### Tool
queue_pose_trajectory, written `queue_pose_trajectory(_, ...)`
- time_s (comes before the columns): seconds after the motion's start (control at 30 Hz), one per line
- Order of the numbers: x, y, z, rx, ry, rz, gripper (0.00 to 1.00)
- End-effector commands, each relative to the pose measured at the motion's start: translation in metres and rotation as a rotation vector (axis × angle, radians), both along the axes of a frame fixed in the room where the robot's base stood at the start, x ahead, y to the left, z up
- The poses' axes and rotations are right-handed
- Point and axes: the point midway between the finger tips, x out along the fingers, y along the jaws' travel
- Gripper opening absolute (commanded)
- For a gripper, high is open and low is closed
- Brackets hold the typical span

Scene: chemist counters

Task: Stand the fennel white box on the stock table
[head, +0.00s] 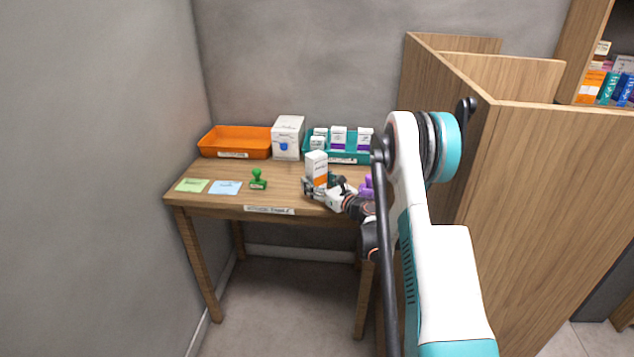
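A white box with an orange lower part (316,165) is upright at the front middle of the wooden table (222,171). Its print is too small to read, so I cannot confirm it is the fennel box. My gripper (320,187) is low at the table's front, its dark fingers around the lower part of this box. I cannot tell whether they press on it or whether the box's base touches the table. The label on the table's front edge (269,210) is too small to read clearly.
At the back stand an orange tray (235,142), a larger white box (288,138) and a teal bin (343,155) with several small boxes. A green stamp (257,179), green note (192,185) and blue note (225,188) lie left. Purple things are partly hidden by my arm. A wooden partition (540,190) stands right.

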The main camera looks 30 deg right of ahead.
Motion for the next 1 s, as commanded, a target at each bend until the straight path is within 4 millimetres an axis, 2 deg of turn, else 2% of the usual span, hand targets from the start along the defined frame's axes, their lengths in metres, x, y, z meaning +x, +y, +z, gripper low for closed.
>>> queue_pose_trajectory(0.37,-0.002,-0.001,0.003,0.000,0.000,-0.001,0.68)
queue_pose_trajectory(0.7,-0.053,-0.012,0.004,0.000,0.000,-0.003,0.68)
queue_pose_trajectory(0.83,-0.067,-0.014,0.003,0.000,0.000,-0.001,0.68)
queue_pose_trajectory(1.0,-0.074,-0.016,0.002,0.000,0.000,-0.001,0.68)
